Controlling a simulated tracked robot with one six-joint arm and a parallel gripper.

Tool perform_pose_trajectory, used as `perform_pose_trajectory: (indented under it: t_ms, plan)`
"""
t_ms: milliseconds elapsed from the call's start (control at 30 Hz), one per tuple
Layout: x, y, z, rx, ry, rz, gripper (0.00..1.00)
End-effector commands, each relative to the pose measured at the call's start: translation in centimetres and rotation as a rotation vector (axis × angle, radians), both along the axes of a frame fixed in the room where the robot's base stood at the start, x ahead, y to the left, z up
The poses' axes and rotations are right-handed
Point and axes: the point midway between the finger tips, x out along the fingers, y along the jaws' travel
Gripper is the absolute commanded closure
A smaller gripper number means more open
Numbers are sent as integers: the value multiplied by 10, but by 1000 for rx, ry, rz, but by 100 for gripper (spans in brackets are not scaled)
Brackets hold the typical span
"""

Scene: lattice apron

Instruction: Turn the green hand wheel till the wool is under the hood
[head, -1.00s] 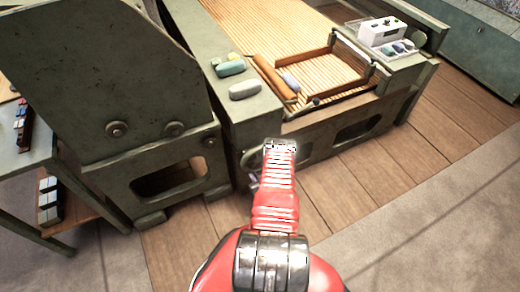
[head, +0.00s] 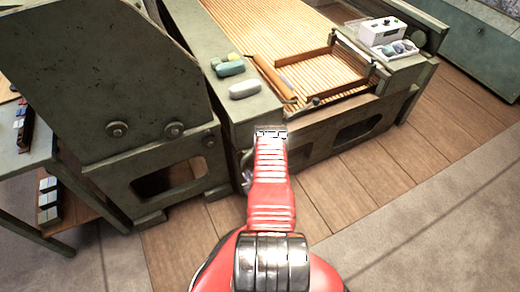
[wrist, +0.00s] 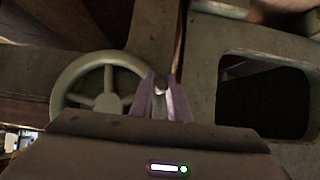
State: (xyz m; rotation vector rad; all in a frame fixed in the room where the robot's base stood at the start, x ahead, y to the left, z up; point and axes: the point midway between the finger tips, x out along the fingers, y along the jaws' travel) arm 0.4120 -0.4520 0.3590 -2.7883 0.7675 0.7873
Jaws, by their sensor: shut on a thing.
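The pale green hand wheel (wrist: 66,88), with its spokes and hub, shows in the wrist view at left. My gripper (wrist: 160,86) is shut on the small knob (wrist: 160,84) at the right side of the wheel rim. In the head view my red arm hides most of the wheel and the fingers of my gripper. The slatted apron (head: 330,72) lies at the top of the bench, with a wooden roller (head: 270,76) along its left side. I cannot clearly make out the wool on the slats, or tell which part is the hood.
A large grey-green machine side (head: 90,75) stands at left. The wooden floor (head: 350,190) at right is clear.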

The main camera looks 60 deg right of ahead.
Motion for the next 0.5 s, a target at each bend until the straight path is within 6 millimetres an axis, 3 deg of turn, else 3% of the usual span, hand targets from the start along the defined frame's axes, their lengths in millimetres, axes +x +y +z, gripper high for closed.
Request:
perform_pose_trajectory:
  t_ms: [267,500]
  plan:
    - [1,2,1,0,0,4,100]
    - [4,5,24,-1,-1,3,100]
